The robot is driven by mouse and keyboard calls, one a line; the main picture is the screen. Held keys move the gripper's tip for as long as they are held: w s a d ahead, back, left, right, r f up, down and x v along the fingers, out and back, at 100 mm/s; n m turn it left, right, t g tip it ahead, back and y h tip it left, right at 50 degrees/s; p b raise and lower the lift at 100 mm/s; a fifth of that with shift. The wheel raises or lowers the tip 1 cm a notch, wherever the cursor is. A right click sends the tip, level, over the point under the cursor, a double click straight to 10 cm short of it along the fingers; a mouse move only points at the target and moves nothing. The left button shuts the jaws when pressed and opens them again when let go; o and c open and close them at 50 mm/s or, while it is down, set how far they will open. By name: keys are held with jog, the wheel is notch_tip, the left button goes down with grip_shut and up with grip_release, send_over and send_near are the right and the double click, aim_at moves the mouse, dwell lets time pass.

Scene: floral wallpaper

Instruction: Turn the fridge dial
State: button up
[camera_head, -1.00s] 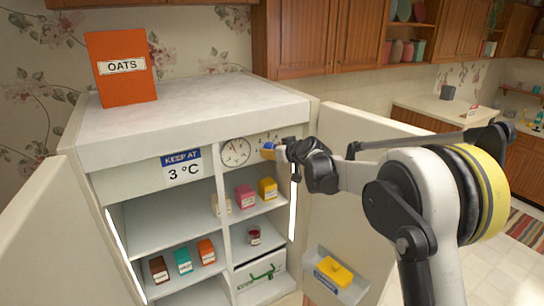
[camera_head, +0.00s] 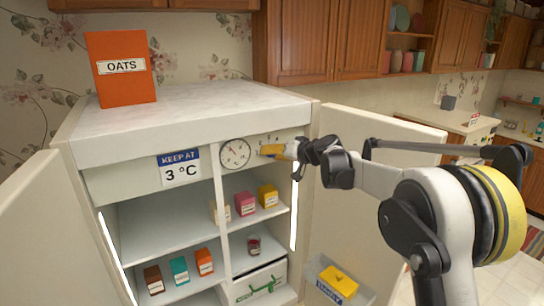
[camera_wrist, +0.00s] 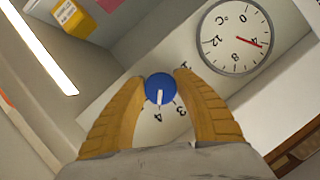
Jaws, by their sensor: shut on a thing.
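The fridge dial is a small blue knob (camera_wrist: 159,88) with a white pointer line, on the pale panel at the top of the fridge. In the wrist view the pointer is directed towards a printed 4, with a 3 to its right. My gripper (camera_wrist: 160,78) has its yellow ribbed fingers closed on both sides of the knob. In the head view my gripper (camera_head: 272,151) hides the knob. A round thermometer (camera_wrist: 236,38) beside it has a red needle near 4; it also shows in the head view (camera_head: 235,154). A sign (camera_head: 180,167) reads "KEEP AT 3 °C".
Both fridge doors stand open; the right one (camera_head: 385,165) is behind my arm. Shelves below hold several small boxes, including a yellow one (camera_head: 268,196) and a pink one (camera_head: 244,204). An orange oats box (camera_head: 121,75) stands on the fridge top.

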dwell(0.3)
jog(key=o, duration=1.2)
jog(key=shift+a, duration=0.1)
jog(key=v, duration=1.2)
jog(key=shift+f, duration=0.1)
